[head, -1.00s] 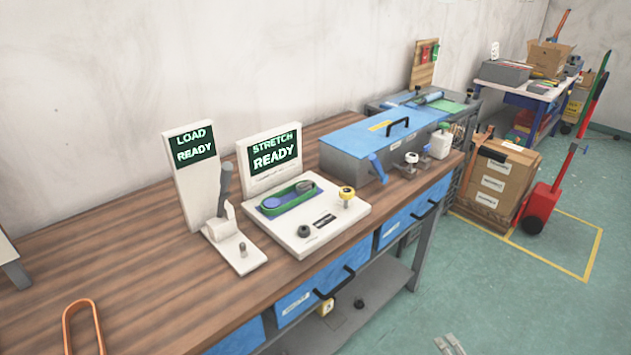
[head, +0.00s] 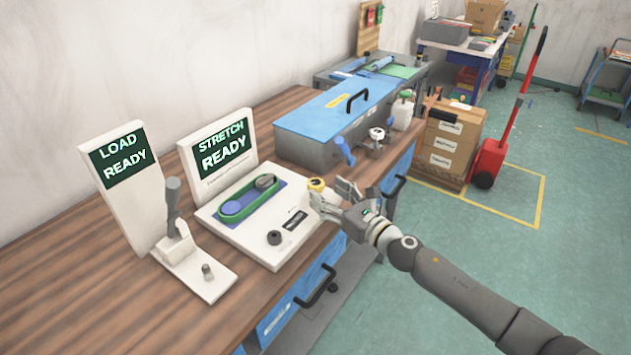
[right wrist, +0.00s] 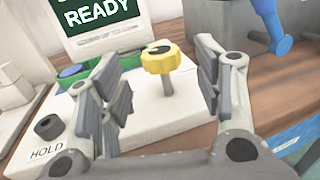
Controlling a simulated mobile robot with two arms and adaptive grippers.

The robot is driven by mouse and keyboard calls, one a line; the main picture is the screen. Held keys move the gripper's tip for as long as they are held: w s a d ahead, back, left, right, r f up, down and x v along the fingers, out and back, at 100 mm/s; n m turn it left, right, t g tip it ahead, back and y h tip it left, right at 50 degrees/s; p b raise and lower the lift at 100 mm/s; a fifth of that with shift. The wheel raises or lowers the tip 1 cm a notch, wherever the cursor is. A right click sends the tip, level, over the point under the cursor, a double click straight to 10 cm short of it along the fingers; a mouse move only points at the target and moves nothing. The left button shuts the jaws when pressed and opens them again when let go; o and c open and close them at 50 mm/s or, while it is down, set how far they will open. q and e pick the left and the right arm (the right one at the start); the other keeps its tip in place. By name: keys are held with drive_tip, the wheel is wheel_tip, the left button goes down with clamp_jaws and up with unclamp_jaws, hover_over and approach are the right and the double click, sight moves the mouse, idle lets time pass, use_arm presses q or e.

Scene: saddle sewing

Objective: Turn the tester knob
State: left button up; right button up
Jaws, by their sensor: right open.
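The stretch tester (head: 250,255) is a white base on the bench with an upright screen (head: 223,148) reading "STRETCH READY". A yellow lobed knob (head: 317,184) stands on a stem at its right corner; in the right wrist view the knob (right wrist: 159,57) shows clearly. A black knob (head: 274,238) sits at the front; the right wrist view shows "HOLD" beside this knob (right wrist: 47,127). My right gripper (head: 335,195) is open beside the yellow knob. In the right wrist view its fingers (right wrist: 158,85) stand apart on either side of the knob, with gaps. My left gripper is not in view.
A load tester (head: 120,165) with a grey lever stands left of the stretch tester. The wooden bench top (head: 75,270) is clear at front left. Cartons (head: 450,145) and a red cart (head: 490,160) stand on the floor.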

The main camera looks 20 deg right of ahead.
sight(321, 189)
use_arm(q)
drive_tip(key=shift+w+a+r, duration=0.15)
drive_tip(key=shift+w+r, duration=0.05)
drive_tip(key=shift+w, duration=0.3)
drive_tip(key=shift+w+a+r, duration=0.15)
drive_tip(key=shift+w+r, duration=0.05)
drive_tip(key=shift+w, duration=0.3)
use_arm(e)
drive_tip(key=shift+x, duration=2.55)
drive_tip(key=c, duration=1)
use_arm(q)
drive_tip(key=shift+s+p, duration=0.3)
